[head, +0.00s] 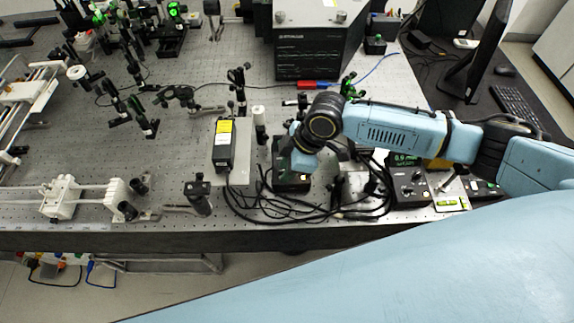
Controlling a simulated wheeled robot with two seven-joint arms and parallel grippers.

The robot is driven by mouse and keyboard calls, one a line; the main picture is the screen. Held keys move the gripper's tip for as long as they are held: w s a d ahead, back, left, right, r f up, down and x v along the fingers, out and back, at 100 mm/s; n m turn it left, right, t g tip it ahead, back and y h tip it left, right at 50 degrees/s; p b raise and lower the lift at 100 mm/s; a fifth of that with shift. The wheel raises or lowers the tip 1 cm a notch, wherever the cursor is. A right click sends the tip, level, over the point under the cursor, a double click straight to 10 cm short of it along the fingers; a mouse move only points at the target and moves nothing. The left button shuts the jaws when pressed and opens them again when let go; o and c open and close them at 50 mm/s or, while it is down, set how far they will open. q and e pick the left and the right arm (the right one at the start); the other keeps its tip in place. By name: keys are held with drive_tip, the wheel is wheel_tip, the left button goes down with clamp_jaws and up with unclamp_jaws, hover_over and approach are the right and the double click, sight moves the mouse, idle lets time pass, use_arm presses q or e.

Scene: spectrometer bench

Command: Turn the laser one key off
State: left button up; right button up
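My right arm comes in from the right, and its gripper (291,163) points down over a black box (291,184) near the front of the bench. The gripper covers the back part of this box, and I cannot see its fingertips clearly or whether they touch anything. No key can be made out there. A second black control box (408,186) with a green lit display stands to the right, below my forearm. I cannot tell which box belongs to laser one. My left gripper is not in view.
Black cables (300,212) lie looped around the boxes. A black laser head with a yellow label (224,148) stands left of the gripper. A large black instrument (315,45) is behind. Optics posts crowd the left of the perforated bench (200,75). A monitor and keyboard (516,105) are at right.

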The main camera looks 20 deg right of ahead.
clamp_jaws()
drive_tip(key=shift+n, duration=0.3)
drive_tip(key=shift+w+n+g, duration=0.2)
drive_tip(key=shift+n+g, duration=0.4)
drive_tip(key=shift+n, duration=0.6)
drive_tip(key=n+g+b, duration=0.1)
drive_tip(key=n, duration=0.1)
drive_tip(key=shift+w+n, duration=0.1)
drive_tip(key=shift+n, duration=0.3)
drive_tip(key=n+b, duration=0.1)
drive_tip(key=n, duration=0.1)
drive_tip(key=n+g+b, duration=0.1)
drive_tip(key=n, duration=0.1)
drive_tip(key=n+g+h+b, duration=0.1)
drive_tip(key=n, duration=0.1)
drive_tip(key=shift+w+a, duration=0.2)
drive_tip(key=shift+w, duration=0.05)
drive_tip(key=n+h+b, duration=0.1)
drive_tip(key=n, duration=0.2)
drive_tip(key=n+g+h+b, duration=0.1)
drive_tip(key=n, duration=0.2)
drive_tip(key=shift+w+a, duration=0.15)
drive_tip(key=shift+a, duration=0.05)
